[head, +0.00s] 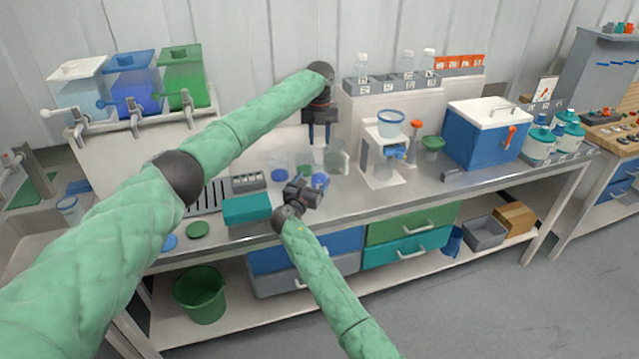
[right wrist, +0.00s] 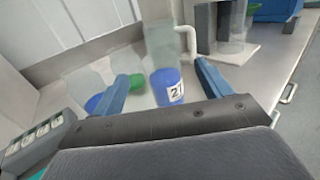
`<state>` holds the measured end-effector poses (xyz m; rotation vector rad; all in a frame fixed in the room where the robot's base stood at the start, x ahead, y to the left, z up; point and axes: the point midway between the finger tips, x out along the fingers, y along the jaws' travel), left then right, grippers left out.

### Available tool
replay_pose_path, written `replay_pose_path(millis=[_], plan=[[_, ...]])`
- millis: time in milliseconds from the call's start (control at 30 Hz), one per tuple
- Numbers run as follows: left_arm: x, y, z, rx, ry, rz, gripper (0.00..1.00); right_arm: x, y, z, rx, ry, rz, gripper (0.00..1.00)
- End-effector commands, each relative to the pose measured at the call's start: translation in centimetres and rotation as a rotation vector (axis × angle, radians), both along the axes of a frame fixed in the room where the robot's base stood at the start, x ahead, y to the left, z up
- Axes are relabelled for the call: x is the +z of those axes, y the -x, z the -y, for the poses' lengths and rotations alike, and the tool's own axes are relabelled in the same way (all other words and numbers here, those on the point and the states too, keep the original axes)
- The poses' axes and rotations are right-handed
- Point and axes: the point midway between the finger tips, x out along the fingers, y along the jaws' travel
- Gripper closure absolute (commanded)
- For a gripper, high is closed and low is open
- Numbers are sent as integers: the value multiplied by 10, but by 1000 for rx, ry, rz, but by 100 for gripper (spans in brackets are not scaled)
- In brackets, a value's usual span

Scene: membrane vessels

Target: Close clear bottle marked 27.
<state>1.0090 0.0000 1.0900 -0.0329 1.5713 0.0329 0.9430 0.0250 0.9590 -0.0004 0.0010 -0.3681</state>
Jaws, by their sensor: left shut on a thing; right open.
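The clear bottle marked 27 (right wrist: 167,85) stands upright on the bench, blue at its base, with a white label reading 27. Its top is out of the right wrist view. In the head view its blue base (head: 320,180) shows just beyond my right gripper (head: 303,190). My right gripper (right wrist: 162,88) is open, the bottle ahead between its blue fingers and nearer the right one. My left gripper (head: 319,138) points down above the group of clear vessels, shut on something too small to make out. I cannot tell whether the bottle has a lid on.
Other clear vessels stand close by, one with a blue base (head: 279,175) and one with a green base (right wrist: 136,82). A teal box (head: 247,209) is left of my right gripper. A white dispenser stand (head: 380,170) is to the right.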

Motion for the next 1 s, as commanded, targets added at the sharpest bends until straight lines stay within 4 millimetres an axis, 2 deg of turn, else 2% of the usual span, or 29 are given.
replay_pose_path(millis=[300,500,700,1000], plan=[[0,0,0,0,0,0,87,1,-49,19,-1,1,1,23],[0,0,0,0,0,0,87,1,-70,27,0,1,1,23],[0,0,0,0,0,0,87,0,-80,31,-1,0,1,23],[0,0,0,0,0,0,87,0,-81,32,-1,0,0,23]])
